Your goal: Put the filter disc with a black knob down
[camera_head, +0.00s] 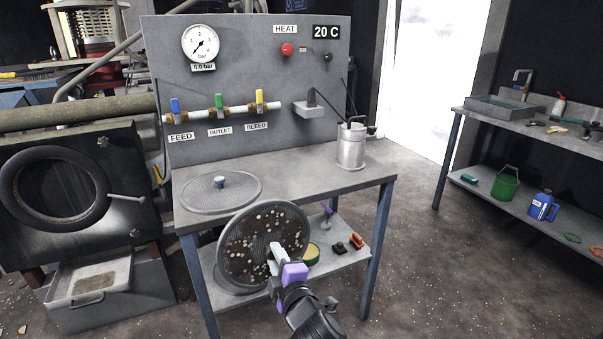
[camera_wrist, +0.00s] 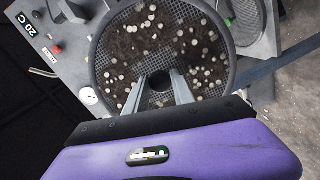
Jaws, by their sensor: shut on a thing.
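The filter disc (camera_head: 240,235) is a dark mesh disc with a grey rim, littered with dirt and pale pebbles. It is tilted steeply in front of the table's front edge, and my gripper (camera_head: 274,254) is shut at its middle. In the wrist view the disc (camera_wrist: 118,65) fills the upper middle, and the fingers of my gripper (camera_wrist: 160,88) close around a dark knob at its centre, mostly hidden by them. A second mesh disc (camera_head: 195,196) with a grey-blue knob (camera_head: 219,181) lies flat on the left of the table.
The metal table (camera_head: 300,185) has bare room between the flat disc and a steel pot (camera_head: 351,148) at the right. Behind stands a panel (camera_head: 240,85) with valves and a gauge. The lower shelf (camera_head: 335,262) holds several small items. A black machine (camera_head: 75,200) stands left.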

